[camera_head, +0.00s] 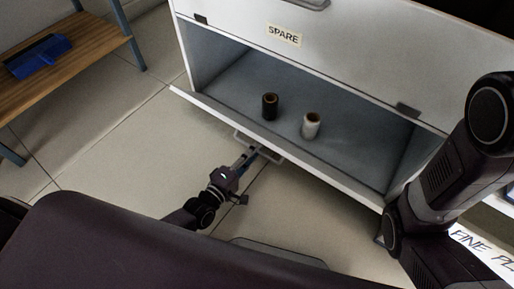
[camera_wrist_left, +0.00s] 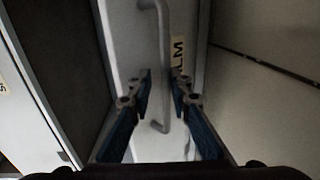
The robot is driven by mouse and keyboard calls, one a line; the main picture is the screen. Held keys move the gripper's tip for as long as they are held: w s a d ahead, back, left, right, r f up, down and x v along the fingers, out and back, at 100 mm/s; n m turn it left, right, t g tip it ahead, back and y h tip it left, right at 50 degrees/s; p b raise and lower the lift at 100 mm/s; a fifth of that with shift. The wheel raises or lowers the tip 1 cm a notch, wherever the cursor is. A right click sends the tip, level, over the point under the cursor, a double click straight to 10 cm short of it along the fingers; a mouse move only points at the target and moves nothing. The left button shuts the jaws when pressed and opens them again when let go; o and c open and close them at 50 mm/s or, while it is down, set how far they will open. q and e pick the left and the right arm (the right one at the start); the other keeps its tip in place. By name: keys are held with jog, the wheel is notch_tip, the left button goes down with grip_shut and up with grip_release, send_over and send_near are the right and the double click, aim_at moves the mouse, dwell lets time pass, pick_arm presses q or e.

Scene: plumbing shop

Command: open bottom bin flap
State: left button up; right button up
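The bottom bin of the white cabinet stands open in the head view. Its flap (camera_head: 215,109) is folded down at the lower front edge, seen almost edge-on. The flap's grey bar handle (camera_wrist_left: 164,60) and part of a label ending in "LM" show on the white panel in the left wrist view. My left gripper (camera_head: 260,150) is at this handle, below the flap edge. In the left wrist view its fingers (camera_wrist_left: 161,76) stand apart on both sides of the bar, with small gaps visible. My right arm is at the right of the head view; its gripper is not visible.
A dark roll (camera_head: 270,106) and a pale roll (camera_head: 311,125) stand upright inside the bin. The upper flap (camera_head: 350,48), labelled SPARE, is shut. A wooden shelf (camera_head: 75,60) with a blue item (camera_head: 40,57) is at left. Tiled floor (camera_head: 115,150) is clear between.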

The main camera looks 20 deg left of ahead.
pick_arm(q)
jog(key=v, duration=1)
jog(key=shift+s, duration=0.1)
